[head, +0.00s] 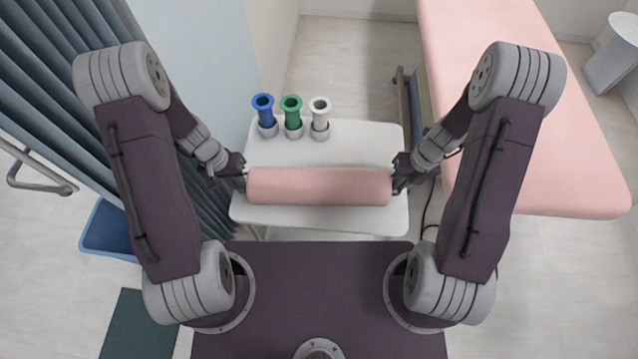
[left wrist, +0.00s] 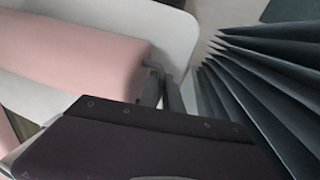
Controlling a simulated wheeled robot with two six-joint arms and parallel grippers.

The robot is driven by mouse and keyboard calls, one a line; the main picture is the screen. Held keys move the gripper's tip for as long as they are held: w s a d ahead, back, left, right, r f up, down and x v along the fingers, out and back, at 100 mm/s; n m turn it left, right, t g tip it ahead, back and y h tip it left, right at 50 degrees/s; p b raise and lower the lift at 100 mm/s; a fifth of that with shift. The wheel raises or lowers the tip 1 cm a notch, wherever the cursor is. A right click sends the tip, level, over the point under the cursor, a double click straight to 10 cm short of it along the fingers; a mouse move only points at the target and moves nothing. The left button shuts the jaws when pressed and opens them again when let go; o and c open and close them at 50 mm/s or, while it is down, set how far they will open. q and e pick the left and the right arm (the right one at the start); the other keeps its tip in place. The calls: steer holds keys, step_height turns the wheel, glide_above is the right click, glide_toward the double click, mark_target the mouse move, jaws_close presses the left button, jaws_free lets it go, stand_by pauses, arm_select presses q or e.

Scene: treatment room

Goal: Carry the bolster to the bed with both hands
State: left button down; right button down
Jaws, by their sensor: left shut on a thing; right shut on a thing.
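The bolster (head: 320,186) is a pink roll lying crosswise over the front part of a white trolley top (head: 370,222). My left gripper (head: 244,178) is shut on its left end and my right gripper (head: 394,180) is shut on its right end. Whether the bolster touches the trolley top or hangs just above it, I cannot tell. In the left wrist view the bolster (left wrist: 70,50) ends beside the fingers of my left gripper (left wrist: 158,88). The bed (head: 560,150) has a pink top and stands to the right of the trolley.
Blue (head: 264,110), green (head: 292,112) and white (head: 320,113) tubes stand in holders at the trolley's back edge. A grey-blue curtain (head: 60,110) hangs close on the left, with a blue bin (head: 108,230) below. A white stool-like object (head: 612,60) stands beyond the bed.

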arm_select(q)
steer(key=shift+r, duration=0.1)
arm_select(e)
steer(key=shift+r, duration=0.1)
